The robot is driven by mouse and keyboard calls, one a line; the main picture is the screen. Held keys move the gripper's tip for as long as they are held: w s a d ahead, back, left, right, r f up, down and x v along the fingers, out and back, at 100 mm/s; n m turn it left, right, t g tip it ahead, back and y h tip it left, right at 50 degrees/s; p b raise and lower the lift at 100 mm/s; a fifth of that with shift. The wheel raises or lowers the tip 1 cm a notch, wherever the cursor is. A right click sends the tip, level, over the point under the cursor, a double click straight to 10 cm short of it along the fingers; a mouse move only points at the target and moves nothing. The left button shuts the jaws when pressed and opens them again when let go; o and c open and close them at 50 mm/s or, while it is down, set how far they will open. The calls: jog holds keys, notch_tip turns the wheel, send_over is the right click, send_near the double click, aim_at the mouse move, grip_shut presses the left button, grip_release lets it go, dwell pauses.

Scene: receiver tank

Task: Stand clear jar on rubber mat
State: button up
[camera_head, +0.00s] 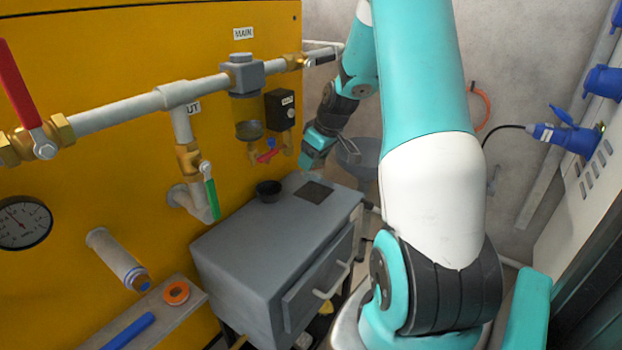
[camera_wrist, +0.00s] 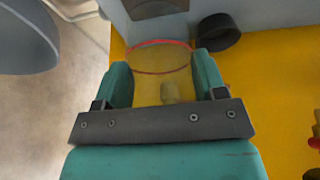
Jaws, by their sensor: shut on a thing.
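My gripper (camera_wrist: 163,82) is shut on the clear jar (camera_wrist: 160,58), a see-through vessel with a thin red ring, between its two teal fingers in the wrist view. In the head view my gripper (camera_head: 312,165) is above the back of the grey cabinet, and the jar cannot be made out there. The dark square rubber mat (camera_head: 314,192) lies on the cabinet top, just below and beside my gripper. Part of the mat (camera_wrist: 152,9) shows at the top of the wrist view, beyond the jar.
The yellow tank wall (camera_head: 100,190) with pipes, a filter bowl (camera_head: 248,120) and a green-handled valve (camera_head: 211,192) is close behind. A grey funnel-like bowl (camera_head: 360,152) is right of my gripper.

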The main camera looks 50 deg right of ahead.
aim_at(314, 172)
notch_tip(314, 172, down, 5)
jog(key=shift+r+b, duration=0.2)
jog(key=shift+b, duration=0.55)
jog(key=shift+r, duration=0.1)
jog(key=o, duration=0.9)
jog(key=shift+o, duration=0.2)
jog(key=p+v, duration=0.4)
jog(key=v, duration=0.8)
